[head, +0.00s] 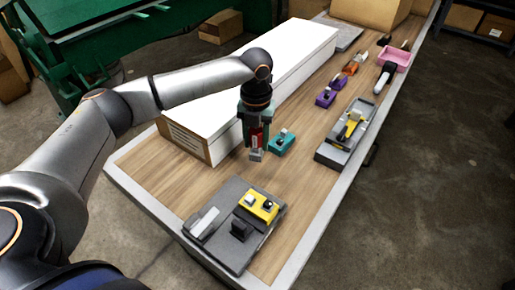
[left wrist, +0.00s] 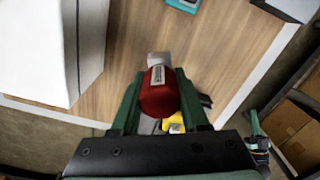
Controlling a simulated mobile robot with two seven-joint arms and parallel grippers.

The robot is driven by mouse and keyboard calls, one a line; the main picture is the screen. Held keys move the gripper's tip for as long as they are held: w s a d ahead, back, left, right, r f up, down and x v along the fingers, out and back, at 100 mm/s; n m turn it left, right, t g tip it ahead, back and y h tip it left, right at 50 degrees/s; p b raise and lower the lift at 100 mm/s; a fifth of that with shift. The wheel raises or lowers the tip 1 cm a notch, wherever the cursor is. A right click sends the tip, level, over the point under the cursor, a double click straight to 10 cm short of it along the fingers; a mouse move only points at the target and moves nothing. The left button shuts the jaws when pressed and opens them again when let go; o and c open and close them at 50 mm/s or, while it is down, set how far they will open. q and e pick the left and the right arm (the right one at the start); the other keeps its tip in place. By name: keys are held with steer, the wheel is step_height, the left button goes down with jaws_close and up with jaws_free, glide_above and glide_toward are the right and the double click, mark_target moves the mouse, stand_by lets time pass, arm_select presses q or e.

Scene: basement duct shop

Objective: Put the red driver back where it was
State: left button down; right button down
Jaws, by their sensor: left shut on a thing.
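My left gripper (head: 257,146) is shut on the red driver (head: 256,136) and holds it above the wooden bench, with the bench's left-hand white box close behind. In the left wrist view the red driver (left wrist: 159,95) sits between the green fingers, its pale grey end pointing away from the palm. A teal block (head: 282,141) stands on the bench just right of the gripper. A grey tray (head: 219,243) with a yellow block (head: 257,205) lies nearer the front edge. I cannot tell which spot the driver came from. My right gripper is not in view.
A long white box (head: 275,62) fills the bench's left side. A second grey tray (head: 329,153) holds a yellow-topped tool. Purple blocks (head: 325,97), an orange item (head: 351,67) and a pink bin (head: 396,58) stand farther back. Bare wood lies between the two trays.

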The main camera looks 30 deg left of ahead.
arm_select(q)
steer(key=shift+w+a+f, duration=0.25)
steer(key=shift+w+f, duration=0.5)
steer(key=shift+f, duration=0.2)
steer(key=shift+w+f, duration=0.15)
steer(key=shift+f, duration=1.6)
steer(key=shift+f, duration=0.1)
steer(key=shift+c, duration=2)
jaws_free()
step_height(320, 180, up, 12)
steer(key=shift+r, duration=0.15)
